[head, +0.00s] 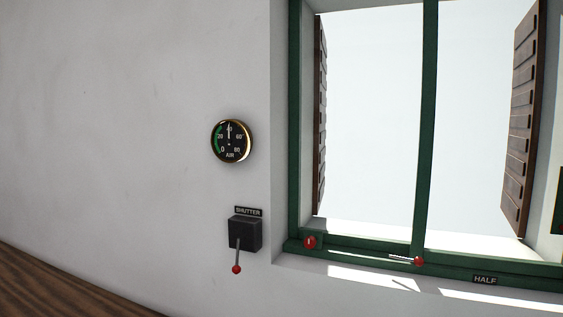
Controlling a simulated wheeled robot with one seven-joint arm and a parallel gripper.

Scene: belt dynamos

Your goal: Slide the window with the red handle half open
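The window (426,130) has a dark green frame with a green upright in the middle. A red-tipped handle (418,261) on a short metal rod sits at the foot of that upright, on the lower rail. A black label reading HALF (484,280) is on the lower rail to the right of the handle. A round red piece (310,242) sits at the lower left corner of the frame. I cannot tell how far the window is open. My gripper is not in view.
A black box (244,233) labelled SHUTTER, with a red-tipped lever hanging down, is on the white wall left of the window. A round AIR gauge (231,141) is above it. Brown slatted shutters (523,120) stand swung outward outside. A brown wooden surface (60,290) is at lower left.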

